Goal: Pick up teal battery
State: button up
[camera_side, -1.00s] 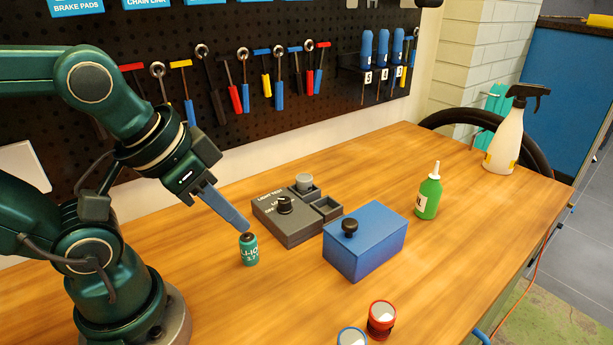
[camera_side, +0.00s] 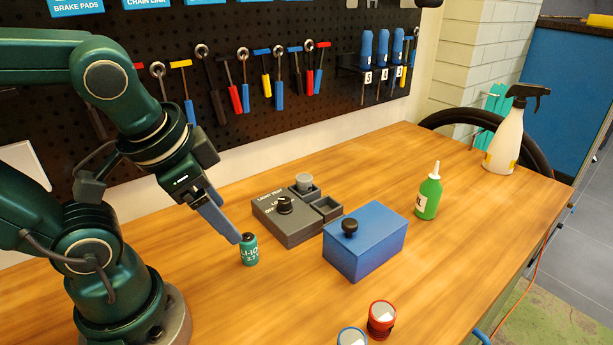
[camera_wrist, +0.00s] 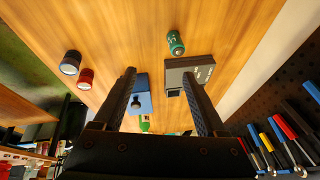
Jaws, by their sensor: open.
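The teal battery (camera_side: 249,251) stands upright on the wooden table, its white "LI-IO" lettering facing the side camera. In the wrist view the battery (camera_wrist: 176,43) shows beyond the fingertips, between their lines and a little right of centre. My gripper (camera_side: 236,240) is tilted downward, with its blue fingertips just left of the battery's top. In the wrist view my gripper (camera_wrist: 162,72) has its two fingers wide apart with nothing between them in its grasp. I cannot tell from the side view whether a fingertip touches the battery.
A grey light-test box (camera_side: 286,219) with a knob stands right of the battery. A blue box (camera_side: 365,243) with a black knob is farther right. Table before the battery is clear.

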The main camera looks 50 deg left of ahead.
jog(key=a+f+m+g+y, duration=0.3)
jog(key=m, duration=0.2)
jog(key=m+y, duration=0.7)
jog(key=m, duration=0.2)
send_over(250, 247)
notch_tip(250, 247, down, 4)
jog(key=d+f+m, duration=0.1)
jog(key=f+m+t+y, duration=0.1)
jog(key=f+m, duration=0.1)
jog(key=d+f+m, duration=0.1)
jog(key=shift+s+d+f+m+t, duration=0.15)
jog(key=shift+d+m+t, duration=0.15)
jog(key=shift+s+d+f+m+t+y, duration=0.1)
jog(key=shift+s+f+m+t+y, duration=0.2)
jog(key=shift+f+m+y, duration=0.1)
jog(key=shift+x, duration=2.4)
jog(key=shift+c, duration=0.3)
grip_shut()
